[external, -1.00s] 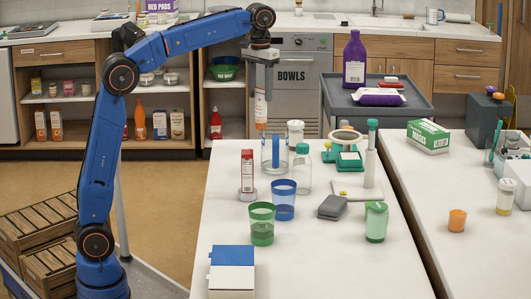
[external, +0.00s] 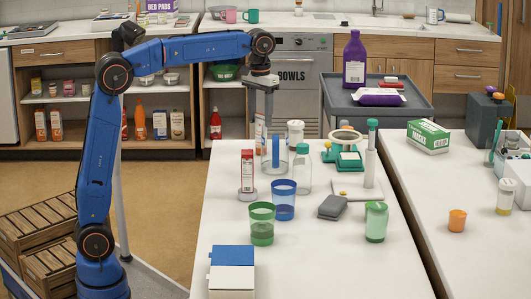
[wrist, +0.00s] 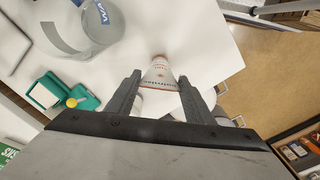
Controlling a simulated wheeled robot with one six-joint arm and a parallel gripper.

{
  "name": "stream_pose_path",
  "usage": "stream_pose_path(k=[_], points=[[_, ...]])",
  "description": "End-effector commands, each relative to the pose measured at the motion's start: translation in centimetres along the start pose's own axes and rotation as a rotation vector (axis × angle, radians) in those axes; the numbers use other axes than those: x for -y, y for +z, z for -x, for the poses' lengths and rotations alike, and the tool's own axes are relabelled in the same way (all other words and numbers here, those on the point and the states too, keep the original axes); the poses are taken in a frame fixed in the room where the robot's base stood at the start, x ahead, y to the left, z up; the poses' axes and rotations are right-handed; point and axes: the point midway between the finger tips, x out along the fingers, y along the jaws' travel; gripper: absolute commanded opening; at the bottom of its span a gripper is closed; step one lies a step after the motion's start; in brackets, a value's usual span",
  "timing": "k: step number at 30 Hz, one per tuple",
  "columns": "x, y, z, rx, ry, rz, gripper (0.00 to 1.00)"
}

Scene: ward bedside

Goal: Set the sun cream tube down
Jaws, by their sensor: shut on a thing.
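The sun cream tube (external: 260,128) is white with an orange cap end and hangs upright in my gripper (external: 263,112). It is at the far left corner of the white table (external: 330,260), partly behind a clear beaker with a blue strip (external: 274,152). In the wrist view the tube (wrist: 158,75) sits between the two fingers of my gripper (wrist: 158,86), which are shut on it. White tabletop shows around its lower end. I cannot tell whether that end touches the table.
Close to the tube stand the clear beaker, a white-capped bottle (external: 295,133) and a teal-capped clear bottle (external: 303,170). A red and white box (external: 247,170) stands nearer. The table's left edge and back edge are close. The front middle of the table is clear.

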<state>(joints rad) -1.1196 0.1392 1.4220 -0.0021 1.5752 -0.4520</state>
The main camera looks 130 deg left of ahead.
Motion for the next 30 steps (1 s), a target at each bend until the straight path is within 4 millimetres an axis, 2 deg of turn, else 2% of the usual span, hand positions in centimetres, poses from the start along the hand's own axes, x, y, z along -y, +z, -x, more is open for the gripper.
stream_pose_path(k=[5,6,7,8,16,20,23,30], points=[[0.0,0.0,-0.3,0.0,0.0,0.0,0.13],[0.0,0.0,-0.3,0.0,0.0,0.0,0.57],[0.0,0.0,-0.3,0.0,0.0,0.0,0.64],[0.0,0.0,-0.3,0.0,0.0,0.0,0.66],[0.0,0.0,-0.2,0.0,0.0,0.0,0.66],[0.0,0.0,0.4,0.0,0.0,0.0,0.66],[0.0,-0.1,1.6,-0.002,0.001,0.0,0.66],[0.0,-0.1,6.2,0.0,0.001,0.0,0.66]])
